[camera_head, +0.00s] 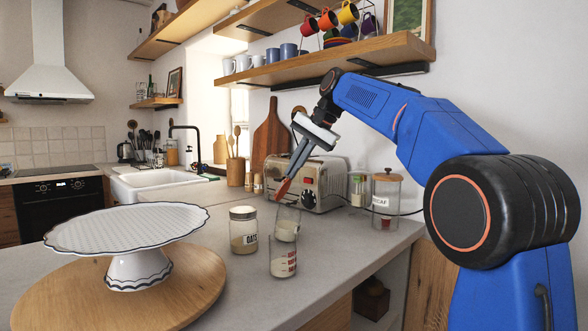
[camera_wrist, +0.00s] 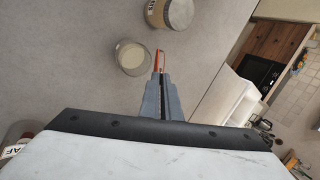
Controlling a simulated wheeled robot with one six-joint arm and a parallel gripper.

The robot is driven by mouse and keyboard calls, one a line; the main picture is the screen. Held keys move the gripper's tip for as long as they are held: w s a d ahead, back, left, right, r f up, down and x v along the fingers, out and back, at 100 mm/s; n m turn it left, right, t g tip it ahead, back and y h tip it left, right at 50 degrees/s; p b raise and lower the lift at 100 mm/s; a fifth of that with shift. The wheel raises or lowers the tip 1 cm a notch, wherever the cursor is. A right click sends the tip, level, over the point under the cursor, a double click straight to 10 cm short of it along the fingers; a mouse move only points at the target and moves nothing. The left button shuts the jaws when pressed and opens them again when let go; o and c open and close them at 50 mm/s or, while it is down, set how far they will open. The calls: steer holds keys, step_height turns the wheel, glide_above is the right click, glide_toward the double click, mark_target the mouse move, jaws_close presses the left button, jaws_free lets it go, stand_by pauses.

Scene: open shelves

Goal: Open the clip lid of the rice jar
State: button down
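My gripper (camera_head: 282,190) points down over the counter with its red-orange fingertips together and nothing seen between them. It also shows in the wrist view (camera_wrist: 160,62). Just below it stands a clear glass vessel (camera_head: 287,224) with white contents. A second clear vessel with red markings (camera_head: 283,258) and pale contents stands nearer. The wrist view shows one round vessel with pale contents (camera_wrist: 132,58), left of the fingertips and apart from them; I cannot tell which of the two it is. I see no readable rice label and no clear clip.
An oats jar (camera_head: 243,230) stands left of the vessels, a cake stand (camera_head: 128,235) on a round board farther left. A toaster (camera_head: 312,183) and decaf jar (camera_head: 386,196) stand behind. A shelf (camera_head: 335,62) hangs above. Front counter right of the vessels is clear.

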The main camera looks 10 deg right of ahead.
steer(key=c, duration=2)
jaws_free()
steer(key=v, duration=1.7)
steer(key=shift+o, duration=0.3)
steer(key=shift+s+d+r, duration=0.1)
steer(key=shift+s+r, duration=0.05)
